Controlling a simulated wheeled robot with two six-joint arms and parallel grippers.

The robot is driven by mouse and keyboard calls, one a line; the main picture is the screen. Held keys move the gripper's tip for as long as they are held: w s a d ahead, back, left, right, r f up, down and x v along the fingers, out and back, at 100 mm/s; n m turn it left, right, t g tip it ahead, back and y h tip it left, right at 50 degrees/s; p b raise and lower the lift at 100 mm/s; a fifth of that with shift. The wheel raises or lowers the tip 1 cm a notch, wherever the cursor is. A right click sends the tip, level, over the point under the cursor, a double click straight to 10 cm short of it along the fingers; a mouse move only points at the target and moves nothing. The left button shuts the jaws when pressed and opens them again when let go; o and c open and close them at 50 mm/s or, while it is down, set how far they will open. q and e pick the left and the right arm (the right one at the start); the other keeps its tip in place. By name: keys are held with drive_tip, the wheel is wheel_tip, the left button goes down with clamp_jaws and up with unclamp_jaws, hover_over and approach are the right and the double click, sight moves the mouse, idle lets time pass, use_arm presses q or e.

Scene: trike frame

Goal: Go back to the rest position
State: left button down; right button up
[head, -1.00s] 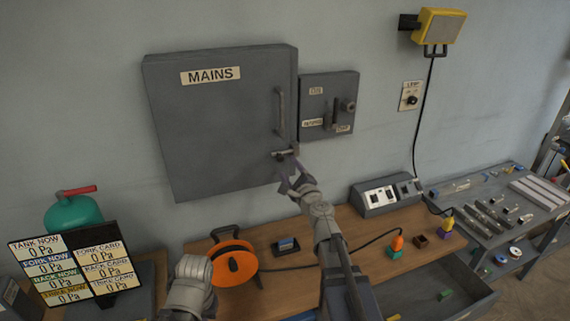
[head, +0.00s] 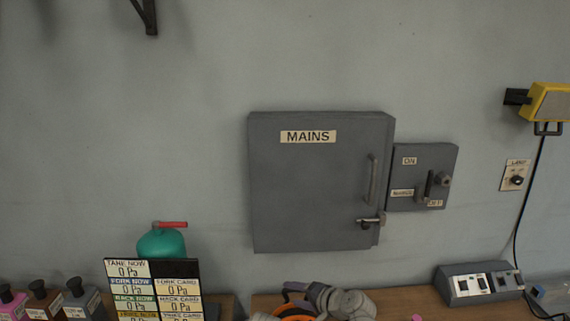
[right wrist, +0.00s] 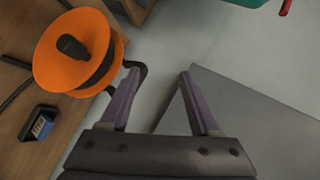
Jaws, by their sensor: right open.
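My right gripper (head: 290,290) is low in the head view, in front of the bench and below the grey MAINS cabinet (head: 310,190). In the right wrist view its two purple fingers (right wrist: 160,76) stand apart with nothing between them. An orange cable reel (right wrist: 72,50) lies just left of the fingers there; in the head view it is mostly hidden behind my right arm. The cabinet door is shut, with its latch (head: 370,220) at the lower right. My left gripper does not show.
A small grey switch box (head: 420,195) hangs right of the cabinet. A teal tank (head: 160,243) and a pressure display board (head: 177,290) stand at lower left. A grey switch console (head: 478,284) is on the bench at right. The wall above is mostly clear.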

drive_tip(key=s+a+f+n+g+h, duration=0.2)
drive_tip(key=s+a+f+n+g, duration=0.3)
drive_tip(key=s+f, duration=0.35)
drive_tip(key=s+d+f+n+g+h, duration=0.3)
drive_tip(key=s+d+n+h, duration=0.3)
drive_tip(key=s, duration=0.5)
drive_tip(key=shift+s+d+n+g+h, duration=0.3)
drive_tip(key=shift+s+d+g+h, duration=0.05)
drive_tip(key=shift+d+g+h, duration=0.4)
